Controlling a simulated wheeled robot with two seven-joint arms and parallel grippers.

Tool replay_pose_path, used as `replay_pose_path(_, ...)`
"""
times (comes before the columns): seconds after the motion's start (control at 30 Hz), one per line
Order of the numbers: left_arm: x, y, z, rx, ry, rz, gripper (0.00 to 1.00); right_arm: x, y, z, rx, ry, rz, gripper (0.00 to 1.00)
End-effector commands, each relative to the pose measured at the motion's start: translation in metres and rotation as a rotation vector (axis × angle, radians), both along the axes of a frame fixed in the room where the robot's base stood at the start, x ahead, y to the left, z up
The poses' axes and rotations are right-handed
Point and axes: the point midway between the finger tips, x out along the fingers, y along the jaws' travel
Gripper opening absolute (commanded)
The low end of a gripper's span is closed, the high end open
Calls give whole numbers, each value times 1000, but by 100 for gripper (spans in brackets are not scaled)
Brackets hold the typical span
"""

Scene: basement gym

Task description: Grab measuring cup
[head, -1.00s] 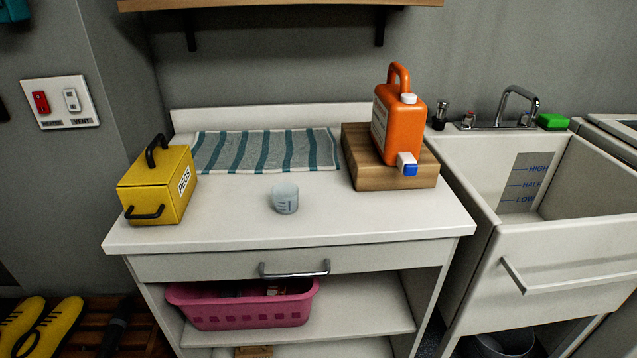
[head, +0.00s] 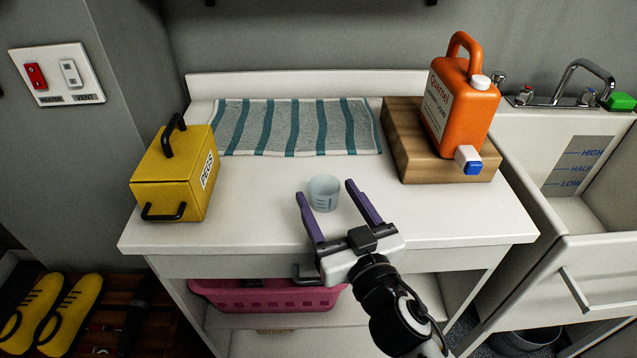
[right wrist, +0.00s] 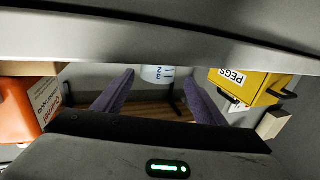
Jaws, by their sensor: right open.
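The measuring cup (head: 324,194) is a small translucent pale-blue cup with dark markings, upright on the white counter. It also shows in the right wrist view (right wrist: 157,74), with numbers on its side. My right gripper (head: 326,192) is open and empty over the counter's front part. Its two purple fingers point at the cup, with the fingertips at either side of it in the head view. In the right wrist view the cup shows between the fingertips (right wrist: 157,80). I cannot tell whether a finger touches it. My left gripper is not in view.
A yellow pegs box (head: 165,182) stands left of the cup. An orange jug (head: 455,115) sits on a wooden block (head: 410,150) to the right. A striped towel (head: 280,125) lies behind. A pink basket (head: 240,297) is below, and a sink (head: 590,215) is at right.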

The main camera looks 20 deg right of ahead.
Motion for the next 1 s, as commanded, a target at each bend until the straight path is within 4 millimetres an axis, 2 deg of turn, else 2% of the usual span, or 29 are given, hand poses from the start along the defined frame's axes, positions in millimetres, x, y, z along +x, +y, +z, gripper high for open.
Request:
replay_pose_path(0.1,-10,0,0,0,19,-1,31,19,1,2,-3,-2,1,65)
replay_pose_path(0.23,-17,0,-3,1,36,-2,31,30,1,1,-1,0,0,65)
replay_pose_path(0.37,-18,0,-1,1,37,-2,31,42,0,-1,-3,0,0,65)
replay_pose_path(0.6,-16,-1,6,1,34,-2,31,77,-1,-5,-2,0,0,65)
replay_pose_path(0.73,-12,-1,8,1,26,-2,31,83,-1,-6,-2,1,-1,65)
replay_pose_path(0.93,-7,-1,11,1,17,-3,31,83,-1,-7,-1,2,-1,65)
replay_pose_path(1.0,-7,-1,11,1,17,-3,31,83,-1,-7,-1,2,-1,53)
